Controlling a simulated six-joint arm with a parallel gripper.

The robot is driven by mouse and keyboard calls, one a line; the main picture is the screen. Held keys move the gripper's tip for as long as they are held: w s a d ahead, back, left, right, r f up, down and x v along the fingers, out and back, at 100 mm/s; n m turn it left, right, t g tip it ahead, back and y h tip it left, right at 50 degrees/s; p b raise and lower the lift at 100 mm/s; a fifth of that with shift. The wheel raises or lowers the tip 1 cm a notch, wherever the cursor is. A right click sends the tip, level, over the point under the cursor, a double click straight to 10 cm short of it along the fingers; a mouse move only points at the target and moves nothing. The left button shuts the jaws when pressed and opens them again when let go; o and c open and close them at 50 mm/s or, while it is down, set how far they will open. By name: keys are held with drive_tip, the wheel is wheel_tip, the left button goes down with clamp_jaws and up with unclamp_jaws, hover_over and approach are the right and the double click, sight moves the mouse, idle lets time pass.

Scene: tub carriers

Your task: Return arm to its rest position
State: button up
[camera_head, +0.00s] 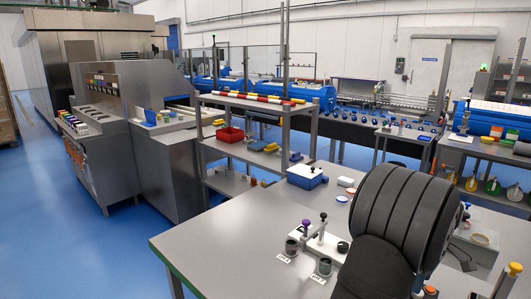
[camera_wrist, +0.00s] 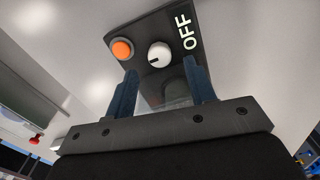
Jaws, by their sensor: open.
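My gripper (camera_wrist: 160,66) shows in the wrist view with its two dark blue fingers spread apart and nothing between them. Past the fingertips is a dark control panel (camera_wrist: 178,25) with an orange button (camera_wrist: 122,49), a white round knob (camera_wrist: 159,55) and the word OFF. I cannot tell the gap between fingertips and panel. In the head view my dark arm (camera_head: 400,215) fills the lower right and hides part of the table; the gripper itself cannot be made out there.
A grey table (camera_head: 215,245) holds a white stand (camera_head: 322,243) with knobbed handles, dark cups (camera_head: 325,266) and a blue-and-white box (camera_head: 306,176). A shelf rack (camera_head: 255,103) stands behind. The table's left part is clear. A red knob (camera_wrist: 35,139) shows in the wrist view.

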drive_tip(key=w+a+r+m+h, duration=0.1)
drive_tip(key=r+m, duration=0.5)
drive_tip(key=r, duration=0.2)
drive_tip(key=w+a+r+m+g+h, duration=0.1)
drive_tip(key=w+a+r+m+h, duration=0.1)
drive_tip(key=r+m, duration=0.4)
drive_tip(key=shift+w+r, duration=0.15)
drive_tip(key=shift+r, duration=0.7)
drive_tip(key=shift+a, duration=0.15)
